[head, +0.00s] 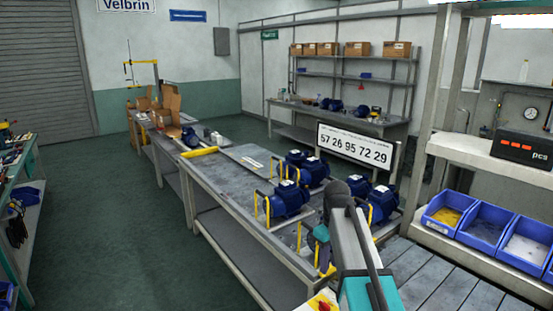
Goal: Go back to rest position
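My arm (352,245) rises from the bottom edge at right of centre in the head view, bends at a dark joint and folds back down. My gripper (322,258) is at the lower end of the fold, beside the front end of the long bench (232,218). Its fingers are too small and too hidden by my arm to tell open from shut, or whether they hold anything. Several blue pumps with yellow handles stand on the bench, among them a front pump (288,200) left of my arm. Another pump (383,202) is partly hidden behind my arm.
A number sign (353,147) stands at the bench's far side. Blue bins (483,224) with small parts and a counter display (524,147) are at right. A shelf bench (340,118) with boxes is at the back. The green floor (110,225) at left is clear.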

